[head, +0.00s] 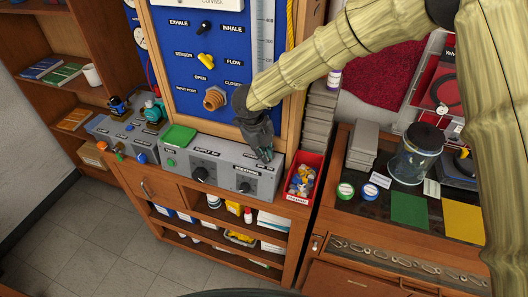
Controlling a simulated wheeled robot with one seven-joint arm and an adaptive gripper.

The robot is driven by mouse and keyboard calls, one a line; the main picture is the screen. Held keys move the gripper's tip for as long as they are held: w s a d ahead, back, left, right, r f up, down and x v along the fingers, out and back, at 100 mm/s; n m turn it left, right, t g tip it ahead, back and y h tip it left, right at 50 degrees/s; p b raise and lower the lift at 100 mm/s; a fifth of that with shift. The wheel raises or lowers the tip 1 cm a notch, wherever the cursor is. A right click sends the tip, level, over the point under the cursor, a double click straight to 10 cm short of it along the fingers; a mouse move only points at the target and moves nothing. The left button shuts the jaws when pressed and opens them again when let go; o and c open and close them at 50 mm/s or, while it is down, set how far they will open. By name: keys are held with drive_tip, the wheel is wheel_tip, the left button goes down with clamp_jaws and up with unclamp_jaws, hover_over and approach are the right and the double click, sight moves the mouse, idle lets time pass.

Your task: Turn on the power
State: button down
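A grey supply box (217,178) with black knobs and small labels stands on the wooden bench below the blue panel. A green button or light (171,162) sits at the left end of its front face. A large black knob (199,174) is left of centre and a smaller dark knob (245,187) is at the right. I cannot read which control is the power. My gripper (265,158) points down at the right part of the box and hides some of its top and front. Its fingers look close together; contact is unclear.
The blue panel (205,60) with labelled knobs rises behind the box. A red bin (303,180) of small parts is close right of my gripper. A glass jar (414,155) stands on the right bench.

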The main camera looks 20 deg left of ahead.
drive_tip(key=shift+d+y, duration=0.15)
drive_tip(key=shift+y, duration=0.15)
drive_tip(key=shift+d+y+b, duration=0.4)
drive_tip(key=shift+y+b, duration=0.6)
drive_tip(key=shift+d+m+y+b, duration=0.2)
drive_tip(key=shift+d+y+b, duration=0.15)
drive_tip(key=shift+y+b, duration=0.55)
drive_tip(key=shift+d+m+y+b, duration=0.25)
drive_tip(key=shift+y+b, duration=0.4)
drive_tip(key=shift+y, duration=0.35)
drive_tip(key=shift+d, duration=0.15)
drive_tip(key=c, duration=1.5)
unclamp_jaws()
drive_tip(key=shift+r, duration=0.15)
drive_tip(key=v, duration=1.1)
drive_tip(key=shift+s+d+r, duration=0.2)
drive_tip(key=shift+s+d, duration=0.05)
drive_tip(key=shift+d, duration=0.2)
